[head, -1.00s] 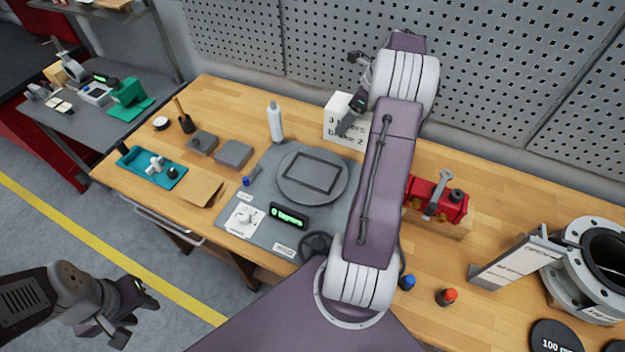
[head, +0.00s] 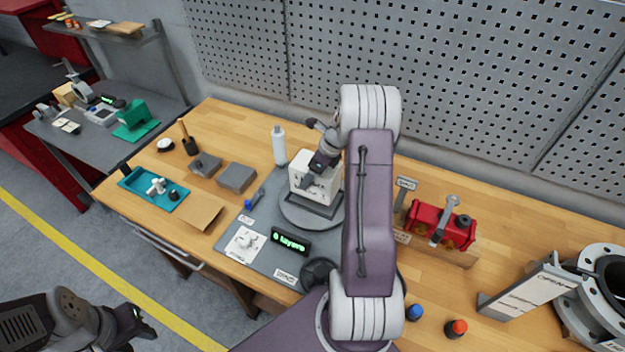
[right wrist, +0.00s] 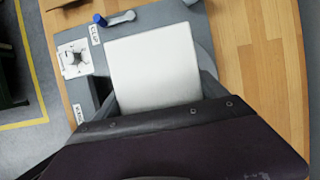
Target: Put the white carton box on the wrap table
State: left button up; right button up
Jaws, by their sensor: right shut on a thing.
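The white carton box (head: 309,184) is over the round grey wrap table (head: 298,217), inside or just above its dark square outline. The box also fills the middle of the right wrist view (right wrist: 155,68). My right gripper (head: 315,172) is shut on the box from above, and its arm hides part of the disc. I cannot tell whether the box touches the disc. My left gripper (head: 140,325) is empty at the lower left, away from the bench; its jaw opening is unclear.
A display (head: 291,242) reading "0 layers" and a dark knob (head: 319,273) stand in front of the disc. A white bottle (head: 279,146) stands behind it. A red clamp-like block (head: 442,226) is to the right. Grey blocks and a teal tray (head: 153,188) lie left.

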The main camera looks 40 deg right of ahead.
notch_tip(320, 180, down, 4)
jog(key=shift+r, duration=0.15)
jog(key=shift+f, duration=0.25)
